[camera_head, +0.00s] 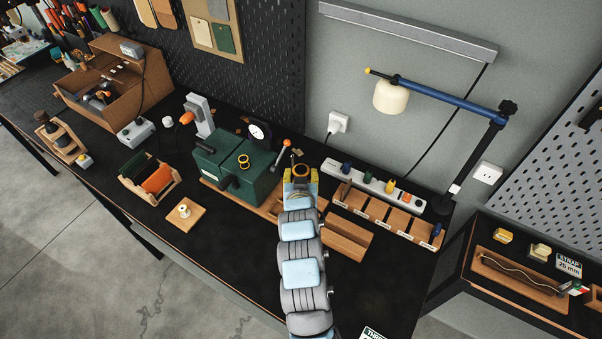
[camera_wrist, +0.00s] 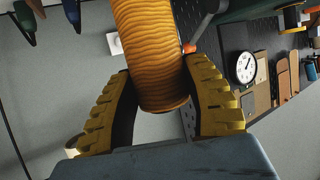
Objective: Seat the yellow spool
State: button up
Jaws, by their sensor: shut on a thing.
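The yellow spool (camera_wrist: 150,55), wound with ribbed yellow-orange thread, is between the two yellow ribbed fingers of my gripper (camera_wrist: 165,95). My gripper is shut on its sides. The spool's upper end is cut off by the frame in the wrist view. In the head view my gripper (camera_head: 300,174) is just right of the green press (camera_head: 238,178), and the spool shows only as a small orange patch at its tip. A small yellow flanged piece (camera_head: 243,161) stands on top of the press; it cannot be told whether it is a holder or another spool.
A dial gauge (camera_head: 260,132) and an orange-knobbed lever (camera_head: 283,152) stand close by my gripper. A wooden compartment rack (camera_head: 388,215) is to the right. A rack with green and orange rolls (camera_head: 157,180) and a pale spool (camera_head: 184,210) on a block are left.

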jog(key=shift+f+b, duration=2.1)
jog(key=shift+f, duration=3.15)
jog(key=o, duration=1.2)
jog(key=shift+o, duration=0.2)
jog(key=shift+s, duration=0.1)
jog(key=shift+s+r, duration=0.15)
jog(key=shift+s, duration=0.45)
jog(key=v, duration=1)
jog(key=shift+s+r, duration=0.2)
jog(key=shift+r, duration=0.1)
